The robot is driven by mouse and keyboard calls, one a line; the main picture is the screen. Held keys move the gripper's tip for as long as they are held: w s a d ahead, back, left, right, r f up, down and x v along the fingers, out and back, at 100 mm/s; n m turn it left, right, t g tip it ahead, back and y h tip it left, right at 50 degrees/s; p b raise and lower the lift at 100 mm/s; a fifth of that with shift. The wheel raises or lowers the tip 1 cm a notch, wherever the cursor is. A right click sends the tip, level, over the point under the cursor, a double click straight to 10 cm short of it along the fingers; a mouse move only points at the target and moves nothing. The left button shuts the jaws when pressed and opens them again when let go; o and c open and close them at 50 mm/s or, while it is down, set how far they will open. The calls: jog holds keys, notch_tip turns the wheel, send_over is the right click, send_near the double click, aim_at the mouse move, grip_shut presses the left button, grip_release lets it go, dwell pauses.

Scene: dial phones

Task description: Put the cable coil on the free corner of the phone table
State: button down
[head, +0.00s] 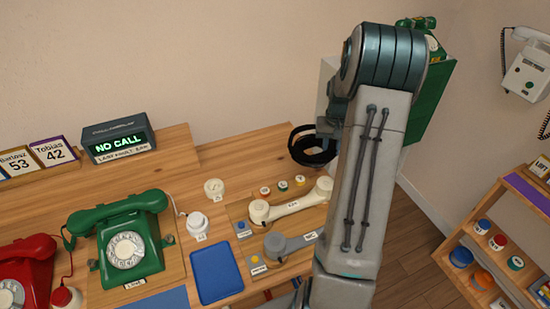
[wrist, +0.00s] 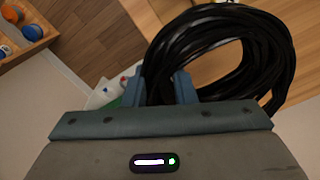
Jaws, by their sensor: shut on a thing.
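The black cable coil (wrist: 222,52) fills the upper right of the wrist view. My gripper (wrist: 160,88) is shut on one side of its ring, with the blue fingers on either side of the strands. In the head view the coil (head: 304,147) hangs at my gripper (head: 326,128), above the back right part of the wooden phone table (head: 225,153). My arm hides part of the gripper and the table's right side. I cannot tell whether the coil touches the table.
A green phone (head: 122,240), a red phone (head: 25,272), a blue tray (head: 216,274) and a handset board (head: 250,255) occupy the table. A display box (head: 118,138) stands at the back. A shelf (head: 500,235) with several jars stands right. Bare wood shows at the back middle.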

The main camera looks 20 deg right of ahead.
jog(key=p, duration=0.2)
send_over(296, 167)
notch_tip(296, 167, down, 7)
jog(key=shift+w+r, duration=0.1)
jog(key=shift+r, duration=0.05)
notch_tip(296, 167, down, 4)
jog(key=shift+r+p, duration=0.25)
jog(key=shift+p, duration=0.55)
jog(key=shift+f, duration=0.25)
jog(key=shift+f+b, duration=0.2)
jog(key=shift+b, duration=0.1)
jog(key=c, duration=1.2)
grip_release()
jog(key=shift+r, duration=0.1)
